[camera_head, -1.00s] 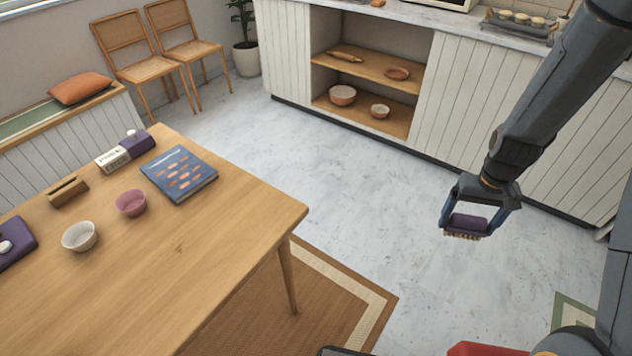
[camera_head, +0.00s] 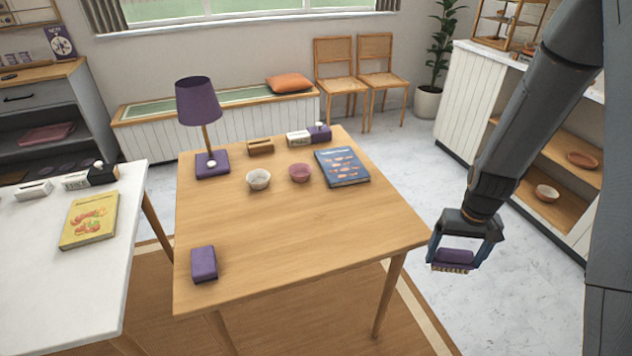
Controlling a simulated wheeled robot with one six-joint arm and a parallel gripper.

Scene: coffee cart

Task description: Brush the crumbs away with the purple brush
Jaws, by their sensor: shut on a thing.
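My gripper (camera_head: 453,262) is shut on the purple brush (camera_head: 455,255). It holds the brush level, pale bristles down, in the air just off the right edge of the wooden table (camera_head: 310,235). The brush does not touch the table. I cannot make out crumbs clearly on the tabletop in this view.
A purple block (camera_head: 204,263) lies at the table's front left. A purple lamp (camera_head: 198,105), a white bowl (camera_head: 258,180), a pink bowl (camera_head: 300,173) and a blue book (camera_head: 341,167) stand toward the back. A white table (camera_head: 65,285) is at left. The wooden table's middle looks clear.

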